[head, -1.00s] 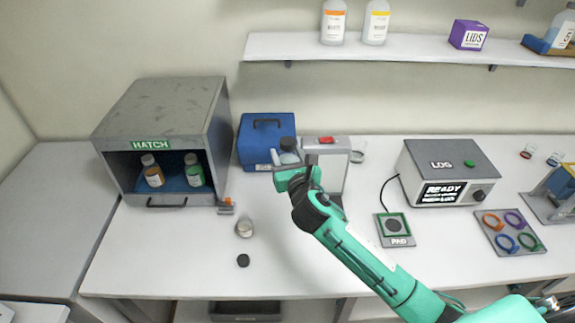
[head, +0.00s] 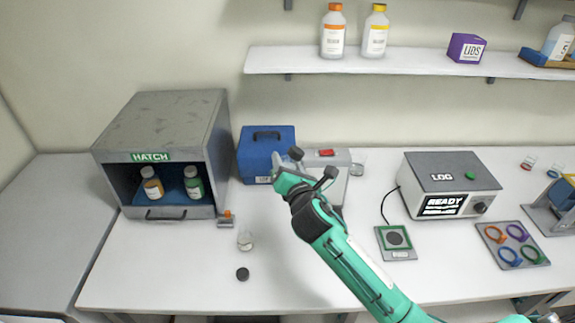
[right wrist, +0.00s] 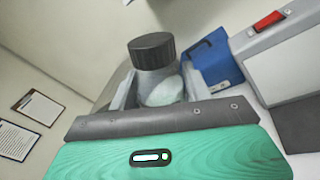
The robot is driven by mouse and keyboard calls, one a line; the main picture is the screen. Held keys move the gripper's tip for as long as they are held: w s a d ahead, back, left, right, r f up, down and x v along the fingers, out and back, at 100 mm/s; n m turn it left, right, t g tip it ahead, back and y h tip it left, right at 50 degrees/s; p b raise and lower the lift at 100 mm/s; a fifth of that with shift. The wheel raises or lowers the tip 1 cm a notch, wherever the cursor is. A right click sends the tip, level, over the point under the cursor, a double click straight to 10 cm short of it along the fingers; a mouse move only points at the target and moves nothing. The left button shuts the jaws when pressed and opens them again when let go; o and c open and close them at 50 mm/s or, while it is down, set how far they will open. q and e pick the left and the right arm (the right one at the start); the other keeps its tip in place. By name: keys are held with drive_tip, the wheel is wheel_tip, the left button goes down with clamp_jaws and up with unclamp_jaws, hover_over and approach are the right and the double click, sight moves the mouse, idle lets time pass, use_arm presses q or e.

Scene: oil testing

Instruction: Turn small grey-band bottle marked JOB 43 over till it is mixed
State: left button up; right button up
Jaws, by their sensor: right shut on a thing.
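My right gripper (head: 280,168) is raised in front of the blue case and is shut on a small bottle. The bottle's dark cap (head: 296,153) shows at the gripper's end in the head view, tilted to the right. In the right wrist view the bottle (right wrist: 162,88) is clear with pale content and a black ribbed cap (right wrist: 152,50), held between the fingers. Its grey band and JOB 43 mark cannot be read. My left gripper is not in view.
A blue case (head: 262,143) and a grey device with a red button (head: 327,153) stand behind the gripper. The hatch box (head: 165,115) holds two bottles. An open jar (head: 245,242) and a loose black cap (head: 242,274) lie on the bench. Pad (head: 397,254) and log box (head: 450,165) are right.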

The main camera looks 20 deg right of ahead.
drive_tip(key=m, duration=0.5)
drive_tip(key=shift+m, duration=1.1)
drive_tip(key=m, duration=0.2)
drive_tip(key=shift+m+b, duration=0.3)
drive_tip(key=shift+m, duration=0.1)
drive_tip(key=m, duration=0.4)
